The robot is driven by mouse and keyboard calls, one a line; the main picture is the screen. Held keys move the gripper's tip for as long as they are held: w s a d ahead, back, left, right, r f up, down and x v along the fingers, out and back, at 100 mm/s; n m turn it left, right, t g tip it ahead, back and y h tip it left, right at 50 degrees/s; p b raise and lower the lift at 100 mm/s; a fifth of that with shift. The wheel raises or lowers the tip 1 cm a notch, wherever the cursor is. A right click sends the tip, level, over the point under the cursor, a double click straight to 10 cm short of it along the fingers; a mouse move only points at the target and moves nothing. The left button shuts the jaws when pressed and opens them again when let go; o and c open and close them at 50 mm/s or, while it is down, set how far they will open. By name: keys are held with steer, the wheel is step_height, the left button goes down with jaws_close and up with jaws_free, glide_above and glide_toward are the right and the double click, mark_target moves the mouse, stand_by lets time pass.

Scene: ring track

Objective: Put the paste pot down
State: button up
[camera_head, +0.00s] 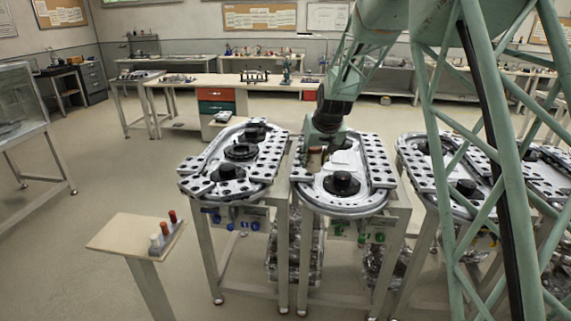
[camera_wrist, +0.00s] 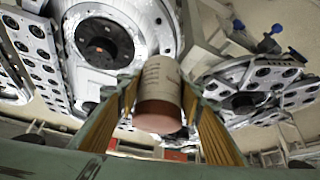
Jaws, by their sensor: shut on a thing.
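The paste pot (camera_wrist: 160,90) is a small cylinder with a printed beige label and a copper-pink end facing the wrist camera. My gripper (camera_wrist: 160,98) is shut on it, with a yellow-ribbed finger on each side. In the head view my gripper (camera_head: 318,153) is low over the left part of the middle ring track table (camera_head: 345,209). A brownish bit of the pot (camera_head: 314,162) shows there beside the dark wrist. I cannot tell whether the pot touches the table top.
Another ring track table (camera_head: 228,190) stands to the left, with dark round parts on it. More track tables (camera_head: 465,205) stand to the right. Open floor lies at the left.

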steer(key=s+d+r+m, duration=0.1)
steer(key=d, duration=0.8)
steer(key=s+d+r+m+h, duration=0.1)
steer(key=d, duration=0.7)
steer(key=shift+s+d+m, duration=0.15)
steer(key=shift+d+m, duration=0.25)
steer(key=shift+d+r, duration=0.1)
